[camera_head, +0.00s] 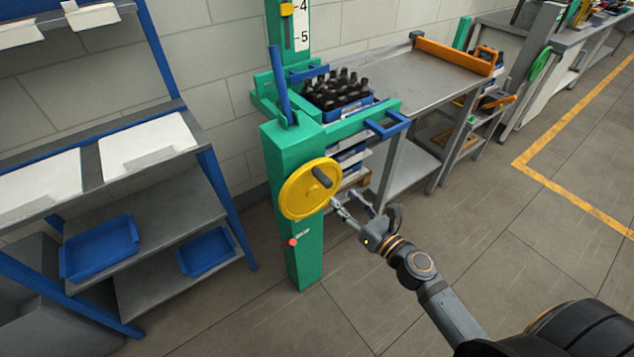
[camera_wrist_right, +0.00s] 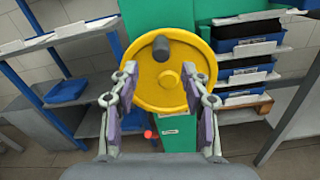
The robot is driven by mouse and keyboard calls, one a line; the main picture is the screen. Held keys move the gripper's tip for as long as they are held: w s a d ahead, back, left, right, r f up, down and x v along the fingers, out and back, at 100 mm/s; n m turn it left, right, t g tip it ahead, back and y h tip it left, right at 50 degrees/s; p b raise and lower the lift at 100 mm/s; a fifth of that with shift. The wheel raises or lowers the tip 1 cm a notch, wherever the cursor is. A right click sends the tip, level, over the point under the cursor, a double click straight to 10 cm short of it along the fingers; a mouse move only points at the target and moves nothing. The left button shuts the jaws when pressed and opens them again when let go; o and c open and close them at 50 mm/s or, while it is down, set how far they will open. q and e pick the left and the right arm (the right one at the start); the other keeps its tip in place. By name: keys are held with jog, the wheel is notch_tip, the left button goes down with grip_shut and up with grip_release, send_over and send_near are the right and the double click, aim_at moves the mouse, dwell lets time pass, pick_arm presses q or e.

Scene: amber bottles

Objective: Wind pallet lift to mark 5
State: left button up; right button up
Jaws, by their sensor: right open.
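The green pallet lift (camera_head: 293,160) stands in the middle of the head view. A yellow handwheel (camera_head: 302,196) with a dark crank knob (camera_head: 322,177) is on its front; the wheel (camera_wrist_right: 168,85) and knob (camera_wrist_right: 161,47) also show in the right wrist view, the knob near the top. The lift's scale (camera_head: 300,28) shows 4 and 5, with a yellow pointer (camera_head: 287,9) near the 4. My right gripper (camera_head: 338,205) is open and empty in front of the wheel; its fingers (camera_wrist_right: 159,85) flank the wheel's lower part in the wrist view. My left gripper is not in view.
A blue crate (camera_head: 345,112) of dark-capped bottles sits on the lift. A red knob (camera_head: 292,242) is on the column below the wheel. Shelves with blue trays (camera_head: 99,248) stand at left, a metal bench (camera_head: 400,78) behind at right. Floor at right is clear.

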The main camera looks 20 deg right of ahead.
aim_at(323, 178)
jog(key=shift+w+a+r+p, duration=0.1)
jog(key=shift+w+r+p, duration=0.1)
jog(key=shift+w+p, duration=0.35)
jog(key=shift+w+r+p, duration=0.15)
jog(key=shift+w+p, duration=0.3)
jog(key=shift+w, duration=0.1)
jog(key=x, duration=0.2)
jog(key=p+x, duration=0.1)
jog(key=x, duration=0.2)
jog(key=f+p+x, duration=0.1)
jog(key=x, duration=0.2)
jog(key=shift+w+a, duration=0.1)
jog(key=shift+a, duration=0.15)
grip_shut()
